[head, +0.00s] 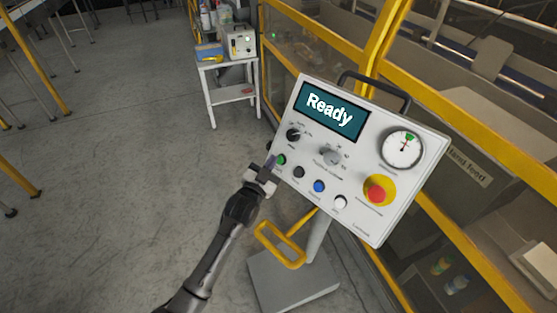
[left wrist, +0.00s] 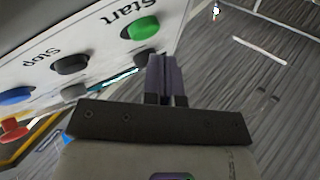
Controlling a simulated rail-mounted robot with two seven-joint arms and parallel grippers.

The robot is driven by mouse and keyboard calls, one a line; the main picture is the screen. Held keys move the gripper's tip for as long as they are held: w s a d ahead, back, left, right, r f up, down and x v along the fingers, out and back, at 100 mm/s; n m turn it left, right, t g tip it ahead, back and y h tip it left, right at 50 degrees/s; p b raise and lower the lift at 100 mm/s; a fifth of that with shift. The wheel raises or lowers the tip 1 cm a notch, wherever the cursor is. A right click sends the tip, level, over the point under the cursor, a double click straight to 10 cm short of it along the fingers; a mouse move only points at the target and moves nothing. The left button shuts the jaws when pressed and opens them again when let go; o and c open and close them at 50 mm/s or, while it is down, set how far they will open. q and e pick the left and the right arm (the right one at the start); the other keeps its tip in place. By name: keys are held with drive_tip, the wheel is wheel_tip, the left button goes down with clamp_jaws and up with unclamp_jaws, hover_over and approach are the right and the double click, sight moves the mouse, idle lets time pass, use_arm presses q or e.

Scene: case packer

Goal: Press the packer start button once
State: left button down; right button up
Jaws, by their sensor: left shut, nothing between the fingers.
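The control panel (head: 318,181) is a tilted white board on a post, and its screen (head: 333,109) reads "Ready". The green start button (head: 281,160) is at the panel's left edge; in the left wrist view the green button (left wrist: 143,28) sits under the label "Start". My left gripper (head: 270,164) is shut and empty, with its fingertips close beside the green button. In the left wrist view the shut fingers (left wrist: 161,62) point toward the panel's edge just right of and below the green button. I cannot tell whether they touch the panel. My right gripper is not in view.
A black button (head: 299,172), a blue button (head: 319,186), a white button (head: 341,202) and a red emergency stop (head: 377,194) share the panel. A yellow-framed machine (head: 430,187) stands behind. A small white table (head: 229,94) is further back.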

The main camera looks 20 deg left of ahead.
use_arm(q)
drive_tip(key=shift+w+f, duration=0.1)
idle(0.7)
drive_tip(key=shift+w+d, duration=0.1)
drive_tip(key=shift+w+f+b, duration=0.1)
drive_tip(key=shift+w+b, duration=0.05)
drive_tip(key=shift+b, duration=0.15)
drive_tip(key=shift+d, duration=0.1)
idle(0.3)
drive_tip(key=shift+w+d+f+b, duration=0.1)
drive_tip(key=shift+w+f+b, duration=0.15)
drive_tip(key=shift+b, duration=0.1)
drive_tip(key=shift+r, duration=0.1)
idle(0.5)
drive_tip(key=shift+s+a+r+p, duration=0.35)
drive_tip(key=shift+s+p, duration=0.25)
drive_tip(key=shift+p, duration=0.35)
